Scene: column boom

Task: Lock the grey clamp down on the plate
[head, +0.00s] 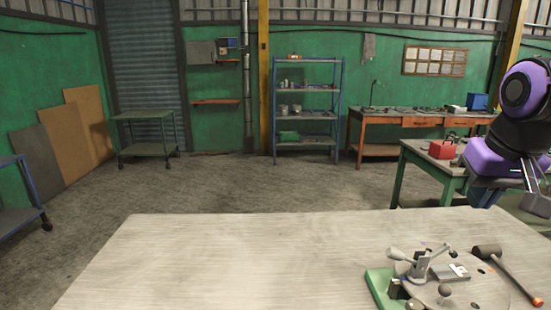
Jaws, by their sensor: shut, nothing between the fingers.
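The grey clamp (420,268) stands on a round grey fixture at the lower right of the table. Its grey handle leans to the left and ends in a rounded grip. Its thin arm reaches right, with a dark tip that seems raised above the small pale plate (456,272). Whether the tip touches the plate is too small to tell. My gripper (487,193) is at the end of my purple and black arm near the right edge. It is shut and empty, above and apart from the clamp. Its fingers are hard to make out.
The pale table (230,260) is clear on its left and middle. A mallet (508,270) lies right of the fixture. A green block (378,287) is at the fixture's left. Behind stand a green bench with a red box (441,150) and a blue shelf rack (307,115).

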